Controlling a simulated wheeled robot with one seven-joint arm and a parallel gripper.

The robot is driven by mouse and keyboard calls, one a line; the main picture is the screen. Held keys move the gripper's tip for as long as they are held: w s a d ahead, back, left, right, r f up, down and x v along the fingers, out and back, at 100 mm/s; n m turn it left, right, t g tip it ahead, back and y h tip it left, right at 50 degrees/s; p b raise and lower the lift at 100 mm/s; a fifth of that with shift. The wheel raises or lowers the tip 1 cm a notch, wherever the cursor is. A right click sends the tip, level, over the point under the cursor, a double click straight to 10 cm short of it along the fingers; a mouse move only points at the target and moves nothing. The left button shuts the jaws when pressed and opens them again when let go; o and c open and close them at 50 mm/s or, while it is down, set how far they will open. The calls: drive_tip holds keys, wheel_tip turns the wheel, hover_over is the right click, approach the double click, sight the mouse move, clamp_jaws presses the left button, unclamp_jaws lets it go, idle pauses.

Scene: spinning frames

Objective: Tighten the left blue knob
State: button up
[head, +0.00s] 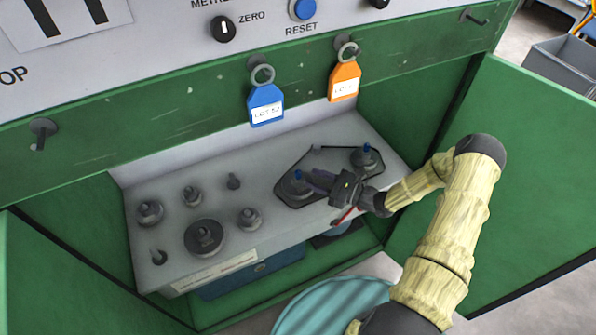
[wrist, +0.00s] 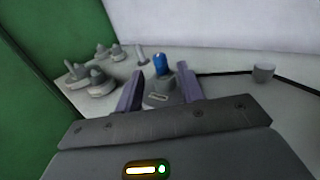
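The left blue knob (head: 298,175) is a small blue top on a grey round base, on the left part of a black-outlined area of the grey shelf. It also shows in the wrist view (wrist: 160,64), upright, beyond and between the fingers. The right blue knob (head: 366,148) stands on a similar grey base further right. My gripper (head: 317,180) is just right of the left knob, reaching in from the right. In the wrist view my gripper (wrist: 162,88) has its two fingers apart with nothing clamped between them. Whether a finger touches the knob's base I cannot tell.
Several grey weights or knobs, including a large round one (head: 205,238), stand on the left of the shelf (head: 340,130). A blue tag (head: 266,104) and an orange tag (head: 345,82) hang from hooks above. Open green doors (head: 500,170) flank the cabinet.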

sight(298, 171)
drive_tip(key=x, duration=0.6)
drive_tip(key=shift+w+a, duration=0.1)
drive_tip(key=shift+a, duration=0.2)
drive_tip(key=shift+c, duration=0.5)
clamp_jaws()
drive_tip(key=shift+p, duration=0.3)
